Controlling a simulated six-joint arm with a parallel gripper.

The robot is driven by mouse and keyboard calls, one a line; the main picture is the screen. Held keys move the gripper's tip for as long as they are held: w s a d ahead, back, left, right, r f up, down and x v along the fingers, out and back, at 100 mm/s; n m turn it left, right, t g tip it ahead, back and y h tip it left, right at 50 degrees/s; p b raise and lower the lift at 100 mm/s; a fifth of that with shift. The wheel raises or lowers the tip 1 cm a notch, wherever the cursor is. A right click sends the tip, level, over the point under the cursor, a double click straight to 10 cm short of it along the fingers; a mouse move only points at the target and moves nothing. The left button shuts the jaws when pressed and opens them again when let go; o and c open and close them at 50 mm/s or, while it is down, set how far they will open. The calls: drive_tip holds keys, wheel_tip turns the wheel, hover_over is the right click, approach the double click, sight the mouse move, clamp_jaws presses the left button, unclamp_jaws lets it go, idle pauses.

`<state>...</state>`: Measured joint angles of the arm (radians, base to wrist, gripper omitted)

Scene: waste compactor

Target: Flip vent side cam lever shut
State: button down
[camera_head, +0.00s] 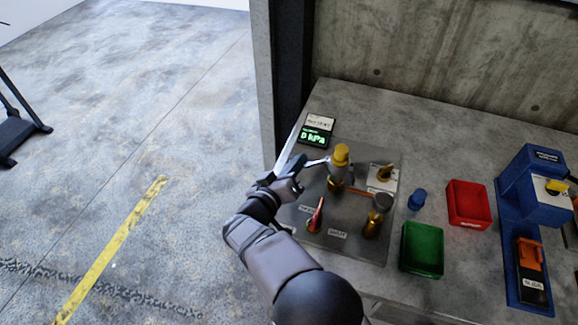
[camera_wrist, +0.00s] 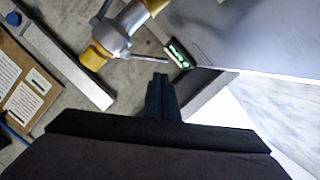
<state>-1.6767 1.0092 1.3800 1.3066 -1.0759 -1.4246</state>
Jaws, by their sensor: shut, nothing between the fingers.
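A silver fitting with a yellow cap (camera_head: 341,154) stands on the grey metal plate (camera_head: 350,247). A thin silver lever (camera_head: 315,162) sticks out from its left side towards my gripper. In the wrist view, the same yellow cap (camera_wrist: 94,56) and the lever (camera_wrist: 150,62) show above and left of my fingertips. My gripper (camera_head: 299,163) is shut and empty, left of the fitting by the lever's free end. In the wrist view, a small gap shows between my fingertips (camera_wrist: 160,78) and the lever. I cannot read which lever is labelled vent.
A gauge (camera_head: 314,136) behind reads 0 kPa. A red handle (camera_head: 316,216), a brass fitting (camera_head: 373,223) and another brass piece (camera_head: 385,172) stand on the plate. Green (camera_head: 421,250) and red (camera_head: 468,204) bins and a blue machine (camera_head: 533,190) are to the right.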

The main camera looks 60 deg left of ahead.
drive_tip(key=shift+w+d+f, duration=0.3)
drive_tip(key=shift+f, duration=0.2)
drive_tip(key=shift+d+f+n+p, duration=0.1)
drive_tip(key=shift+f+n+p, duration=0.3)
drive_tip(key=shift+n, duration=0.2)
drive_tip(key=shift+w+d+f+n+t, duration=0.15)
drive_tip(key=shift+f+n+t, duration=0.15)
drive_tip(key=shift+n, duration=0.15)
drive_tip(key=shift+w+d+f+n+t, duration=0.1)
drive_tip(key=shift+f+n+t, duration=0.15)
drive_tip(key=shift+n, duration=0.2)
drive_tip(key=shift+w+d+f+n, duration=0.2)
drive_tip(key=shift+w+f+n, duration=0.1)
drive_tip(key=shift+f, duration=0.15)
drive_tip(key=shift+s+a+r, duration=0.1)
